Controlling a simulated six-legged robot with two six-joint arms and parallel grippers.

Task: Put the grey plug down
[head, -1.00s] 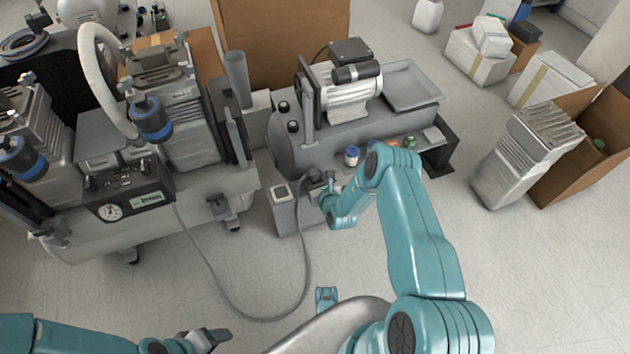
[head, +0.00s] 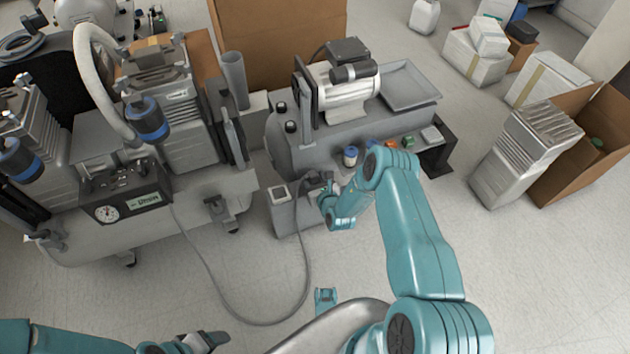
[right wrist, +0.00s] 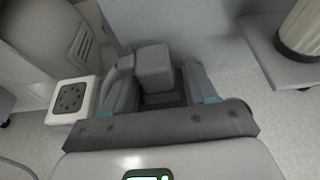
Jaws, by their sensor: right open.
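The grey plug (right wrist: 153,66) is a blocky grey piece between the fingers of my right gripper (right wrist: 158,84) in the right wrist view. The jaws are open around it; a gap shows on its right side, and its left side looks close to the left finger. In the head view my right gripper (head: 322,189) is low at the grey box (head: 292,219), and the plug is hard to make out there. What bears the plug is hard to tell. My left gripper (head: 205,341) is at the bottom left, far from the plug; its jaws are unclear.
A white socket panel (right wrist: 73,98) is left of the gripper. A grey cable (head: 237,308) loops over the floor towards the box. A compressor tank with a motor (head: 345,95) stands behind, with a small blue-capped jar (head: 350,157) nearby. Open floor lies in front.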

